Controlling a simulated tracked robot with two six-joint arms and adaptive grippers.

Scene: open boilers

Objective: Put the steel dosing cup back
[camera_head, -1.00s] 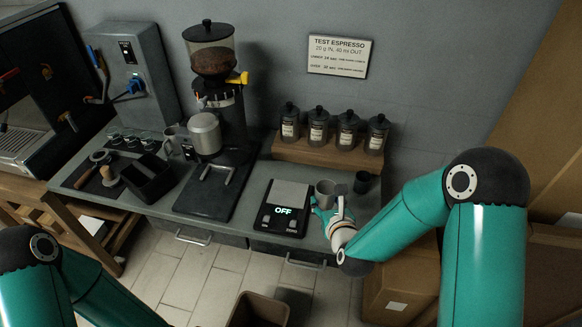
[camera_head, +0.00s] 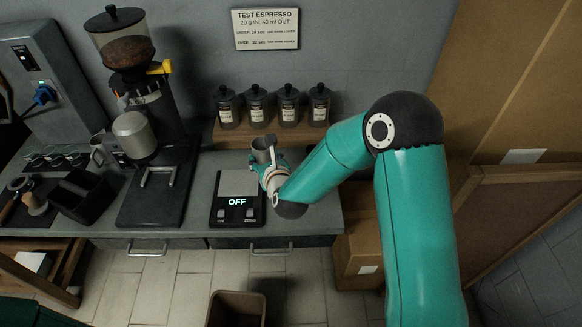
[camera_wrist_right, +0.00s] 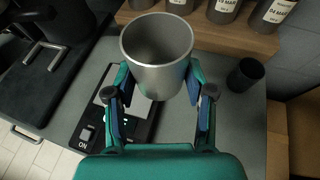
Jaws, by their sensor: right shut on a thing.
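The steel dosing cup (camera_head: 262,149) is a grey metal cup, upright and empty inside as seen in the right wrist view (camera_wrist_right: 157,52). My right gripper (camera_head: 264,164) is shut on its sides; the fingers show on both sides of it in the right wrist view (camera_wrist_right: 160,85). The cup appears held above the counter, just behind and right of the black scale (camera_head: 237,210), whose display reads OFF. My left gripper is out of view.
A grinder (camera_head: 140,105) stands left of the scale. Several lidded jars (camera_head: 257,106) stand on a wooden shelf (camera_head: 222,134) behind the cup. A small dark cup (camera_wrist_right: 245,74) stands right of it. A bin (camera_head: 237,308) is on the floor.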

